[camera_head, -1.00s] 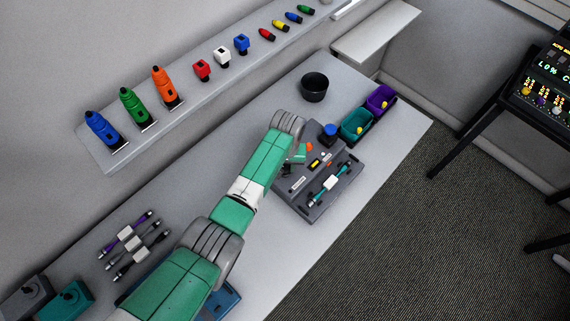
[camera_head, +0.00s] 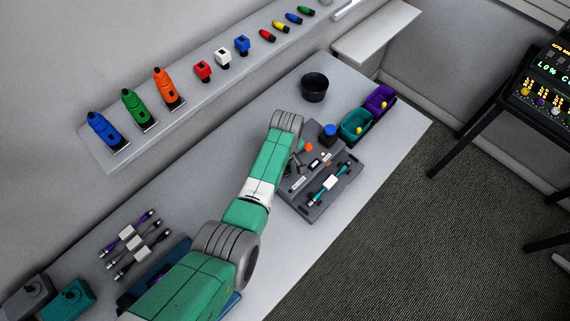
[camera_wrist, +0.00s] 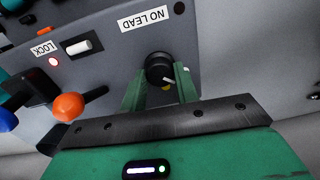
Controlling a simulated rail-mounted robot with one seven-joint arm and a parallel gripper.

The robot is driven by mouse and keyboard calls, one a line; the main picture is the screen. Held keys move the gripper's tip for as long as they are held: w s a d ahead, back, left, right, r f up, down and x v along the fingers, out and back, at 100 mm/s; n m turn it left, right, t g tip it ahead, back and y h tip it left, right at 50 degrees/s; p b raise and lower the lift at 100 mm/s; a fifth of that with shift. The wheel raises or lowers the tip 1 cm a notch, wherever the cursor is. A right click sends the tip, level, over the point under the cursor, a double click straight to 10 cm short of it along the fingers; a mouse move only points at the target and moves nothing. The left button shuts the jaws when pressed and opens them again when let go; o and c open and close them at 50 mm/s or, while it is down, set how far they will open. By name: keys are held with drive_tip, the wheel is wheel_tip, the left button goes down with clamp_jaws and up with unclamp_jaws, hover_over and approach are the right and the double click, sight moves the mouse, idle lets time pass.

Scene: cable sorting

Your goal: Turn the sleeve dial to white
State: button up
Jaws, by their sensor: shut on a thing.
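The sleeve dial, a black round knob (camera_wrist: 157,63) with a white pointer mark, shows in the wrist view on the grey panel below the "NO LEAD" label (camera_wrist: 143,18). My gripper (camera_wrist: 160,76) has its two green fingers on either side of the knob, shut on it. A small yellow patch shows at the knob's lower edge; other colour marks around it are hidden or too small to tell. In the head view the grey station (camera_head: 313,210) stands on the table, and my arm hides the dial and most of my gripper.
An orange knob (camera_wrist: 68,106) on a black lever, a blue knob (camera_wrist: 6,121) and a white switch (camera_wrist: 80,47) marked "LOCK" with a red light sit near my gripper. A teal cable with a white block (camera_head: 329,183) lies on the station. Teal (camera_head: 343,130) and purple bins stand behind.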

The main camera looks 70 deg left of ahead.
drive_tip(key=shift+n, duration=1)
drive_tip(key=o, duration=1)
drive_tip(key=shift+c, duration=0.2)
wheel_tip(320, 180, up, 8)
drive_tip(key=shift+f+p, duration=0.1)
drive_tip(key=shift+p, duration=0.4)
drive_tip(key=shift+w, duration=0.1)
